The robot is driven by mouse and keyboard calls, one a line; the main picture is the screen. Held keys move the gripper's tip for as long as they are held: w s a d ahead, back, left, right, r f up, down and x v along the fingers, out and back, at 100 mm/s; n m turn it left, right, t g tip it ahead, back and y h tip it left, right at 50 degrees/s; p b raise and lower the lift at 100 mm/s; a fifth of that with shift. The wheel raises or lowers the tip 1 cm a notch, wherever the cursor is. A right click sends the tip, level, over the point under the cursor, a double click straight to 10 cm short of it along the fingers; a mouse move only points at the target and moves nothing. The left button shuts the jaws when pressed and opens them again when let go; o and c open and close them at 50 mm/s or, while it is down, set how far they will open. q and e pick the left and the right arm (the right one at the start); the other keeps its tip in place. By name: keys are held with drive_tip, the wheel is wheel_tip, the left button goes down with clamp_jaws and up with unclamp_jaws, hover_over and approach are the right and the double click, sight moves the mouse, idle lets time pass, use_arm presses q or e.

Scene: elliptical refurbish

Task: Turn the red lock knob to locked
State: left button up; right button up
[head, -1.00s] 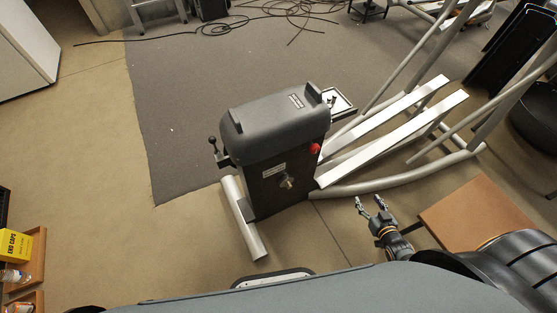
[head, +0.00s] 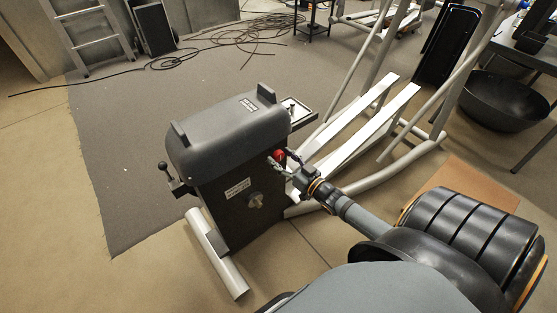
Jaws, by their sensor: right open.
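The red lock knob (head: 279,155) is on the side of the dark elliptical housing (head: 222,140), near its upper right edge. My right gripper (head: 281,163) is open, with its fingers at the knob, one on either side as far as I can see. The fingers partly cover the knob, and I cannot tell if they touch it. The knob's turn position is too small to read. My left gripper is not in view.
A metal knob (head: 255,200) sits lower on the same panel. A black lever (head: 165,172) sticks out at the left. White foot rails (head: 365,125) run behind my right arm. Cables (head: 225,45) lie on the far floor.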

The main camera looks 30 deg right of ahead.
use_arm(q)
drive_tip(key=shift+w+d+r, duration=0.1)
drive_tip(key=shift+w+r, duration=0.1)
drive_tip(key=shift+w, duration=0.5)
use_arm(e)
drive_tip(key=shift+w+a, duration=0.1)
drive_tip(key=shift+w, duration=0.7)
drive_tip(key=c, duration=1.2)
